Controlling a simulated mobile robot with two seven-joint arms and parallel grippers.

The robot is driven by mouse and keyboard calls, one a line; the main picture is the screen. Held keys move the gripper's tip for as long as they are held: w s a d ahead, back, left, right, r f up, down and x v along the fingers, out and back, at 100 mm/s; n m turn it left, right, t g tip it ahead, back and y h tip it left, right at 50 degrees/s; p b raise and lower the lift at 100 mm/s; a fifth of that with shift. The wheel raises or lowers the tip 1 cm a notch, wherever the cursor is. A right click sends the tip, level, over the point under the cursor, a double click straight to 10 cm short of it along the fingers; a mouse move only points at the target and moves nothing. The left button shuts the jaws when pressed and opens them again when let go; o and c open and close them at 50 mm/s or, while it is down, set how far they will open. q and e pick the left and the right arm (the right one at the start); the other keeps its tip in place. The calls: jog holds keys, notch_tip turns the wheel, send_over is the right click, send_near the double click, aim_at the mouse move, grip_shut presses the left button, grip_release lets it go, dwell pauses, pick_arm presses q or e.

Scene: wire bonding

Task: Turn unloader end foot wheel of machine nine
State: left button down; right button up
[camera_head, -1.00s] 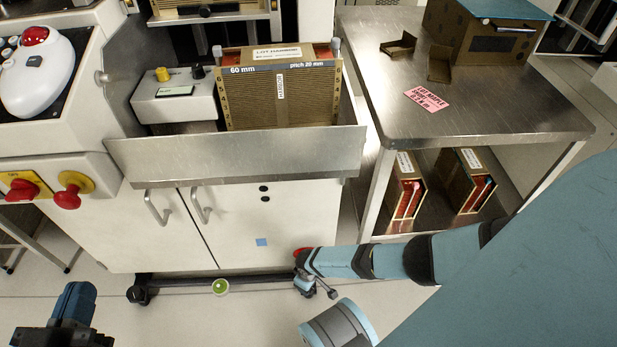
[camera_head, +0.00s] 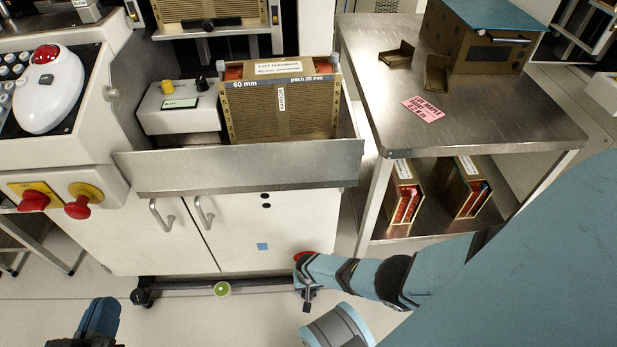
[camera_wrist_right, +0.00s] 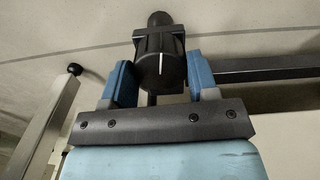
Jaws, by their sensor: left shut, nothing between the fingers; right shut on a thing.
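The foot wheel (camera_wrist_right: 160,62), a black ribbed knob with a white mark, fills the top middle of the right wrist view. My right gripper (camera_wrist_right: 157,82) is shut on it, with one blue finger on each side. In the head view, my right wrist reaches the right end of the machine's low dark rail, where dark parts (camera_head: 308,297) show below it; the fingers and wheel are not clear there. My left gripper (camera_head: 84,342) is at the bottom left, shut and empty, away from the machine and partly cut off by the picture edge.
The white cabinet (camera_head: 130,245) stands above the rail (camera_head: 185,284), which has a round green mark (camera_head: 222,288). A slotted magazine (camera_head: 282,110) sits in the metal tray above. A steel table (camera_head: 480,120) stands at right. Bare floor lies in front.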

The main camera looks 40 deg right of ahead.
jog(key=shift+m, duration=0.6)
jog(key=o, duration=0.9)
jog(key=shift+o, duration=0.2)
